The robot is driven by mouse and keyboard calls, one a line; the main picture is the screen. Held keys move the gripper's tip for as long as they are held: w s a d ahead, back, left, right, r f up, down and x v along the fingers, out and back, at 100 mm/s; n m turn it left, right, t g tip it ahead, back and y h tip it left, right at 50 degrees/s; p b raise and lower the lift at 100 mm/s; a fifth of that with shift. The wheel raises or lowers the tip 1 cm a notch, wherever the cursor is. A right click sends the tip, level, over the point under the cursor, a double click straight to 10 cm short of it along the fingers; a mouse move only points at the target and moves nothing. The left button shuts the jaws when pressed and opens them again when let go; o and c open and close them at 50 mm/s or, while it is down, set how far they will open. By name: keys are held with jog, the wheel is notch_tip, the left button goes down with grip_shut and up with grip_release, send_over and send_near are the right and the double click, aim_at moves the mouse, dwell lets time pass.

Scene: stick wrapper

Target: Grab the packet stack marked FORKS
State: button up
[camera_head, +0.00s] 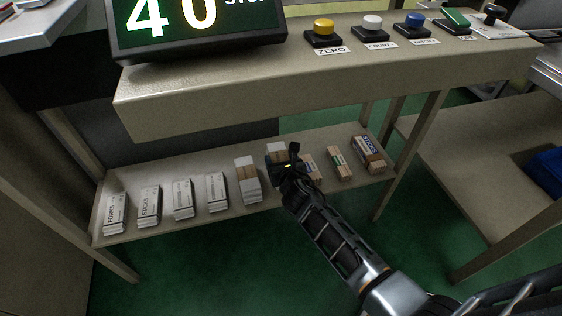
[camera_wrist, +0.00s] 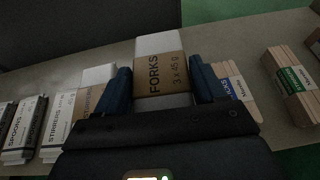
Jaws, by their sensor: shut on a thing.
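A white packet stack with a brown band marked FORKS (camera_wrist: 158,72) stands between my gripper's two blue fingers in the wrist view. My gripper (camera_wrist: 162,88) is shut on it from both sides. In the head view my gripper (camera_head: 284,165) reaches over the low shelf and hides most of this stack; only its top (camera_head: 277,147) shows. I cannot tell whether the stack is clear of the shelf. Another thin white stack (camera_head: 115,213) at the far left end of the row has a small label that seems to read FORKS.
Several other stacks line the shelf (camera_head: 160,231) on both sides; a brown-banded stack (camera_head: 248,181) is close on the left, wooden stick bundles (camera_head: 340,163) on the right. The counter (camera_head: 220,95) with buttons and a display (camera_head: 195,25) overhangs the shelf.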

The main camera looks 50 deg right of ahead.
jog(key=s+d+r+p, duration=0.7)
jog(key=d+p, duration=0.2)
jog(key=p, duration=0.7)
jog(key=shift+r, duration=0.3)
